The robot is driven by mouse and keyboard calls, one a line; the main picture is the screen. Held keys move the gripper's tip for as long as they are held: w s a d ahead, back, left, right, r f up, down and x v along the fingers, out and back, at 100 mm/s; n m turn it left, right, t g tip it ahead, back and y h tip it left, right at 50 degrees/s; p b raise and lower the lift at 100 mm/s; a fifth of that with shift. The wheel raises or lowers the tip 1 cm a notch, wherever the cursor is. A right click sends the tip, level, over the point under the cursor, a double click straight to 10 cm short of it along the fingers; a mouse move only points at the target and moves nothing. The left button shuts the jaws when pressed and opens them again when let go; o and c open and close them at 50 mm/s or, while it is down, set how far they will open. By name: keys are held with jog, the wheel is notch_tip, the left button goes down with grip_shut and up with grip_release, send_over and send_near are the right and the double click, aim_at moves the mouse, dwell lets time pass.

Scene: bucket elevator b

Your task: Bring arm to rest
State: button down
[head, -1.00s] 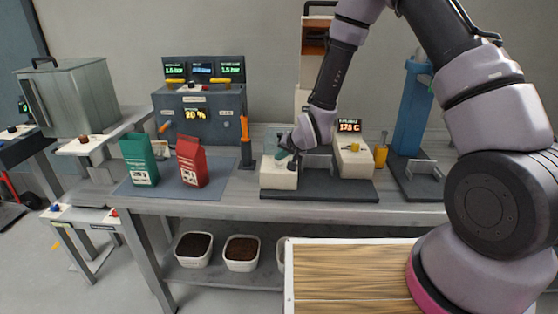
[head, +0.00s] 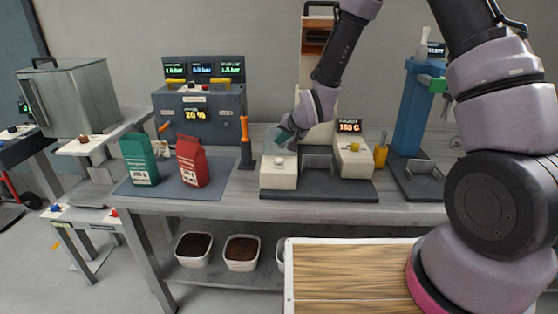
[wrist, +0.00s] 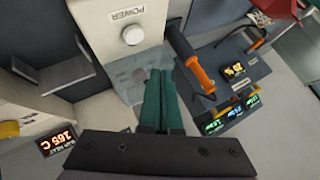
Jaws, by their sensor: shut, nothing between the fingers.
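My gripper (head: 284,137) is in the head view above the white block at the left of a dark bench machine (head: 318,188). Its fingers are together and empty. In the wrist view the green fingertips (wrist: 160,78) point toward the white block marked POWER (wrist: 124,35), which carries a round white knob (wrist: 134,35). The fingers are apart from the knob. The knob also shows in the head view (head: 279,161), below the gripper. My arm reaches in from the upper right.
A display (head: 349,126) reads 165 C. A grey console (head: 198,112) with an orange-handled lever (head: 245,130) stands to the left. A green bag (head: 139,160) and a red bag (head: 191,160) stand on a mat. A blue press (head: 411,110) stands to the right.

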jog(key=shift+r, duration=0.2)
jog(key=s+d+r+h, duration=0.1)
jog(key=s+d+r, duration=0.1)
jog(key=d+r, duration=0.7)
jog(key=s+d+r+h, duration=0.2)
jog(key=d+r, duration=0.4)
jog(key=r, duration=0.4)
jog(key=s+d+r, duration=0.4)
jog(key=s, duration=0.3)
jog(key=s+d+r+m, duration=0.1)
jog(key=s+d+r, duration=0.2)
jog(key=s, duration=0.4)
jog(key=s+d+r+m, duration=0.1)
jog(key=s+d+r, duration=0.3)
jog(key=s, duration=0.3)
jog(key=shift+s+d+r, duration=0.3)
jog(key=shift+s+r, duration=0.1)
jog(key=shift+r, duration=0.15)
